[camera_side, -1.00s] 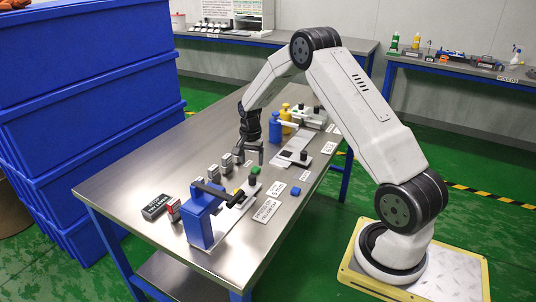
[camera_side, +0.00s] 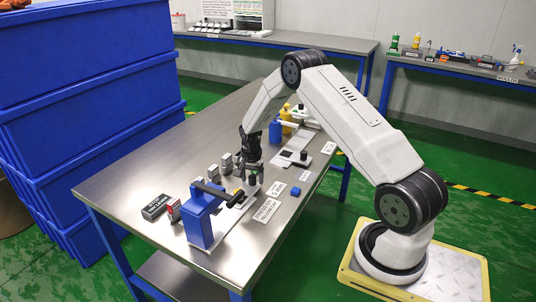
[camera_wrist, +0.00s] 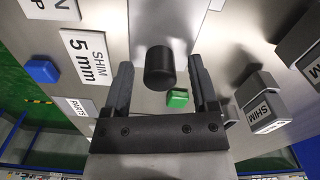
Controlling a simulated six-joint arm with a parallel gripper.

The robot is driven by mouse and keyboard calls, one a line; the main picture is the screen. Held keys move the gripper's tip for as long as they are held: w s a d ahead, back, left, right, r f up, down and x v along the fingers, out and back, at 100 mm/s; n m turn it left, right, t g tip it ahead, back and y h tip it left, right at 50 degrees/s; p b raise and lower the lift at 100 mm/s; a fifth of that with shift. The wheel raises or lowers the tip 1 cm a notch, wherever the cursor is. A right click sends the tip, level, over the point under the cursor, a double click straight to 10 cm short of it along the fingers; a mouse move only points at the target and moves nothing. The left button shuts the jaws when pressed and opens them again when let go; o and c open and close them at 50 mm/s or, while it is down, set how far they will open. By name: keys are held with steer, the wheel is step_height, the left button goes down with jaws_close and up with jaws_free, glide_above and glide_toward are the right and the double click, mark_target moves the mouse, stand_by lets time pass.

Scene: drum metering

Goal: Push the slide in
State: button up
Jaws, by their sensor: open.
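The metering fixture has a blue body (camera_side: 201,219) with a black bar on top, near the front of the table in the side view. A slide plate extends from it to the right and back, partly hidden by my gripper. My gripper (camera_side: 250,178) is low over the outer end of this plate, fingers pointing down. In the wrist view a black cylindrical knob (camera_wrist: 160,68) stands between my open fingers (camera_wrist: 160,62), with gaps visible on both sides. A small green block (camera_wrist: 177,98) shows beside the knob, nearer the palm. I cannot tell finger height against the knob.
Grey shim blocks (camera_side: 226,161) stand behind the fixture. A dark labelled box (camera_side: 155,207) and a red-and-grey block (camera_side: 173,210) lie to its left. A small blue block (camera_side: 295,191) and label plates lie to the right. A second blue fixture (camera_side: 275,132) and yellow bottles stand farther back.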

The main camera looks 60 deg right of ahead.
jaws_close()
stand_by(0.3)
stand_by(1.2)
